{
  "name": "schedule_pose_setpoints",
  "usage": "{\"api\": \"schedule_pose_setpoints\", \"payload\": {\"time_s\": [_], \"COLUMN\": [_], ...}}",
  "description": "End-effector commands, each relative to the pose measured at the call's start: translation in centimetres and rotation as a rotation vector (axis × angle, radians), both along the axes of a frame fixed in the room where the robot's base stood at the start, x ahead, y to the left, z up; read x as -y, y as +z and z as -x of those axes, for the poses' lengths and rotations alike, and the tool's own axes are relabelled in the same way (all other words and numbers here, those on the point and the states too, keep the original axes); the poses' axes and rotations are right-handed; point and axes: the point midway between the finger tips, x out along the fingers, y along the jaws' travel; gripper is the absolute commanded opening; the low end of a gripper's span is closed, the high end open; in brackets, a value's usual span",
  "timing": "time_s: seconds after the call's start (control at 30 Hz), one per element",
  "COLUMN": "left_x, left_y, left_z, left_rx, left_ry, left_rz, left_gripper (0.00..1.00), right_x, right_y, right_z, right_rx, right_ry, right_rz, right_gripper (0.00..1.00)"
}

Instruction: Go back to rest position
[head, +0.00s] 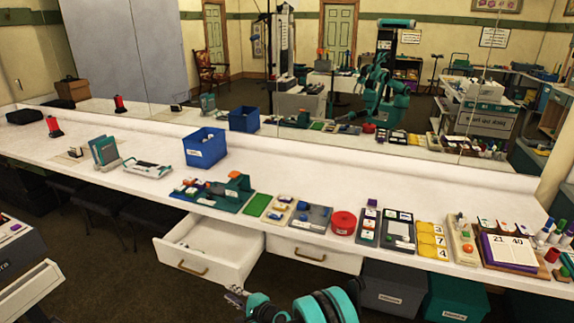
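My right gripper (237,297) is at the bottom edge, in front of the counter and below an open drawer (205,250). It is small and seen at an angle, so I cannot tell whether its fingers are open or shut. No object shows clearly in it. Its teal arm comes up from the bottom middle. My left gripper is not in view. The long white counter (290,167) runs across the picture with props on it.
A blue bin (205,148), a red round tin (343,222), a calendar board (510,251) and several trays stand on the counter. The open drawer juts out in front; a closed drawer (313,255) is beside it. Grey (390,288) and teal (455,295) boxes stand below. A mirror is behind.

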Motion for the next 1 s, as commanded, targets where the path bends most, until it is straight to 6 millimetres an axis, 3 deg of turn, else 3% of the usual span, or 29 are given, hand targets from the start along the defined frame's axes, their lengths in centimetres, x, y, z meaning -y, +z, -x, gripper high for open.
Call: {"api": "schedule_pose_setpoints", "payload": {"time_s": [0.37, 0.57, 0.77, 1.0], "left_x": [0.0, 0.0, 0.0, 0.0], "left_y": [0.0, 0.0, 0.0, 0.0], "left_z": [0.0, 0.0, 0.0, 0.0], "left_rx": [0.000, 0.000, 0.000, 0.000], "left_ry": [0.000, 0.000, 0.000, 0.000], "left_rz": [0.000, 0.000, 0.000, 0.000], "left_gripper": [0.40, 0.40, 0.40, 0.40], "right_x": [3.6, 8.0, 14.1, 21.8], "right_y": [6.7, 12.7, 18.2, 22.3], "right_z": [-0.7, 0.6, 4.4, 11.7], "right_rx": [0.102, 0.190, 0.275, 0.339], "right_ry": [0.024, 0.059, 0.118, 0.212], "right_rz": [0.203, 0.416, 0.682, 0.996], "right_gripper": [0.19, 0.19, 0.19, 0.19]}}
